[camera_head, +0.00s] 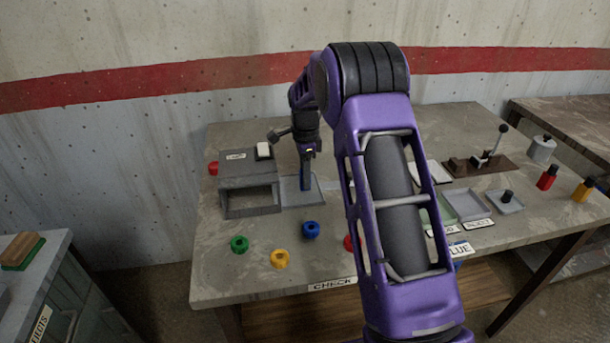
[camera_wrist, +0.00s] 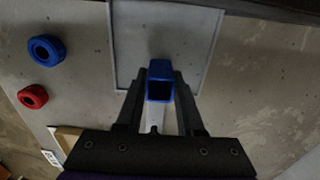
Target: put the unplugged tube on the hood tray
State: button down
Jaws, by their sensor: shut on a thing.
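My gripper (camera_head: 306,158) is shut on a blue tube (camera_head: 305,183), which hangs upright below the fingers. In the wrist view the tube (camera_wrist: 160,70) shows a square, open, dark top between the fingers (camera_wrist: 160,92), with no plug in it. The tube is over a flat grey tray with a raised rim (camera_head: 317,201), just right of a grey box-like hood (camera_head: 248,183). The tray also shows in the wrist view (camera_wrist: 210,55), beyond the fingers. I cannot tell whether the tube's lower end touches the tray.
Green (camera_head: 239,244), yellow (camera_head: 280,258) and blue (camera_head: 311,230) ring-shaped caps lie at the front of the table; a red one (camera_wrist: 33,96) lies near the blue. My arm hides the middle. Trays (camera_head: 468,204) and a lever device (camera_head: 480,165) stand at right.

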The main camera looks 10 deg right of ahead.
jog(key=shift+f, duration=0.2)
jog(key=shift+c, duration=2.2)
grip_release()
jog(key=shift+r, duration=0.1)
jog(key=shift+r+p, duration=1.7)
jog(key=shift+r, duration=0.85)
notch_tip(320, 180, up, 3)
jog(key=shift+f, duration=0.15)
